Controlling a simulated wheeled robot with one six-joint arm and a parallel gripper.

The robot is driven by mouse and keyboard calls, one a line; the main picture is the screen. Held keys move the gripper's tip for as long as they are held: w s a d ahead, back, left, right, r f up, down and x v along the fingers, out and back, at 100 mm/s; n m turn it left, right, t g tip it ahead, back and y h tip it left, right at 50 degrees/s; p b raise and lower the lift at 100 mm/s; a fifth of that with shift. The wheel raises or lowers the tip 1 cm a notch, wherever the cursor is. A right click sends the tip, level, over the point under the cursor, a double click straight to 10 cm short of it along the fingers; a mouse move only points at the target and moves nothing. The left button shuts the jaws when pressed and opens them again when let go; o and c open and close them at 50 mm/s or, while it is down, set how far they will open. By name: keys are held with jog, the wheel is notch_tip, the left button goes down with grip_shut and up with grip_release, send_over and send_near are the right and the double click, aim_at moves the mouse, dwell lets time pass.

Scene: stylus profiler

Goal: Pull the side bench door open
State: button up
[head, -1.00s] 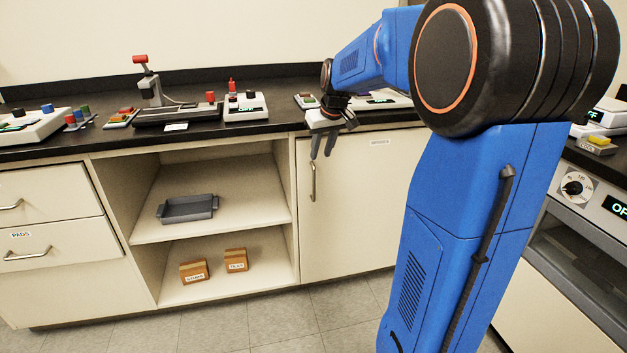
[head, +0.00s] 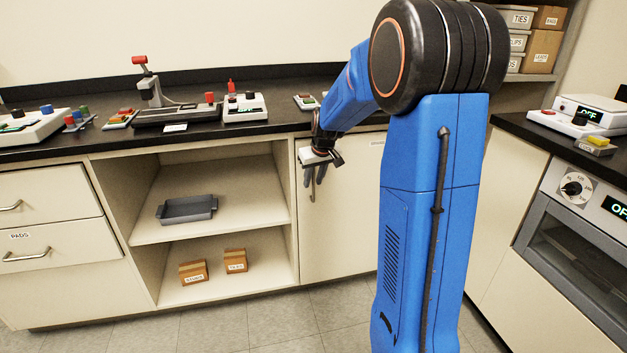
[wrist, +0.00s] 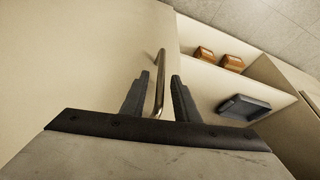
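The side bench door (head: 345,225) is a cream panel, flush with the bench front, right of the open shelves. It looks closed. Its upright metal bar handle (head: 312,193) is near the door's left edge, partly hidden by my gripper. My gripper (head: 315,176) is at the upper part of the handle, pointing down and toward the door. In the wrist view the handle (wrist: 160,72) shows between my two dark fingers, which stand apart on either side of it. I see gaps beside the bar, so the fingers are not closed on it.
Open shelves left of the door hold a grey tray (head: 187,209) and two small cardboard boxes (head: 194,271). The black worktop (head: 290,122) above carries several instruments. A cabinet with an oven-like front (head: 580,250) stands at the right. The floor (head: 300,325) before the door looks clear.

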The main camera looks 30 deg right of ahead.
grip_shut()
jog(key=shift+s, duration=0.15)
